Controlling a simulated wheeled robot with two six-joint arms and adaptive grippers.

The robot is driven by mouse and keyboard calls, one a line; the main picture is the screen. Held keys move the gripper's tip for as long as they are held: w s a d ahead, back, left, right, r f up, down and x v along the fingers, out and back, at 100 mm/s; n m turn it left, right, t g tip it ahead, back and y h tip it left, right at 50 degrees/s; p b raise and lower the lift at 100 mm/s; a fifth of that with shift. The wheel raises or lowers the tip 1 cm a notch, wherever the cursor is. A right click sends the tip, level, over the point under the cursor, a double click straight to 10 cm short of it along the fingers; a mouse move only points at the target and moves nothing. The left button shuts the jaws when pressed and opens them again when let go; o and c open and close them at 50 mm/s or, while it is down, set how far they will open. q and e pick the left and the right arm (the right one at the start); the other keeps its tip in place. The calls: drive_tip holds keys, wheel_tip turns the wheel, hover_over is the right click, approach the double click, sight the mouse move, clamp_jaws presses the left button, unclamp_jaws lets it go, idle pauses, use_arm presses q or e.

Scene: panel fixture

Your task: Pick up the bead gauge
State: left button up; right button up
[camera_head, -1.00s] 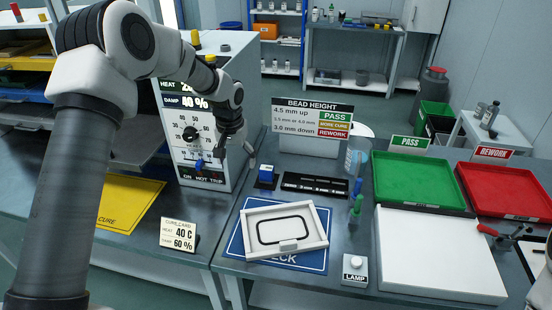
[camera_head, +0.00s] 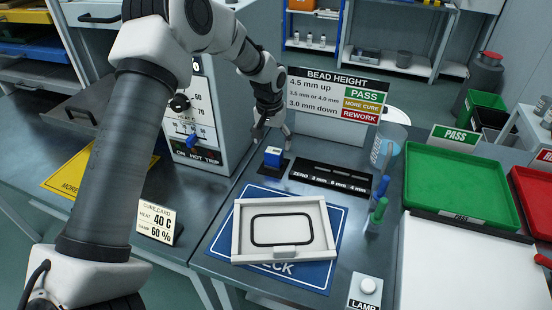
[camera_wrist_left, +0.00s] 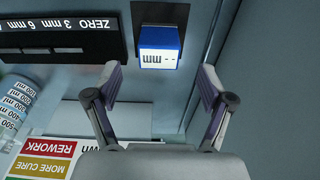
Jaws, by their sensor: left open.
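The bead gauge (camera_head: 273,156) is a small blue block with a white display face. It stands on a dark base on the bench, left of the black strip marked ZERO, 3 mm, 6 mm. My left gripper (camera_head: 272,134) is open and empty, just behind and above the gauge. In the left wrist view the gauge (camera_wrist_left: 160,48) lies ahead of the open fingertips (camera_wrist_left: 158,82), roughly between their lines and apart from them. Its display face shows there upside down. My right gripper does not show.
The black step block (camera_head: 330,180) sits right of the gauge. The bead height sign (camera_head: 335,95) stands behind the left gripper. A heater cabinet (camera_head: 200,120) rises at left. A white framed panel (camera_head: 310,219) lies on the blue mat in front. Coloured markers (camera_head: 379,203) stand at right.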

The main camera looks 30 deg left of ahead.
sight(274, 150)
use_arm(q)
drive_tip(key=f, duration=0.2)
drive_tip(key=w+f, duration=0.1)
drive_tip(key=f, duration=0.2)
drive_tip(key=shift+p, duration=0.4)
drive_tip(key=shift+s, duration=0.1)
drive_tip(key=c, duration=1.4)
drive_tip(key=shift+r, duration=0.1)
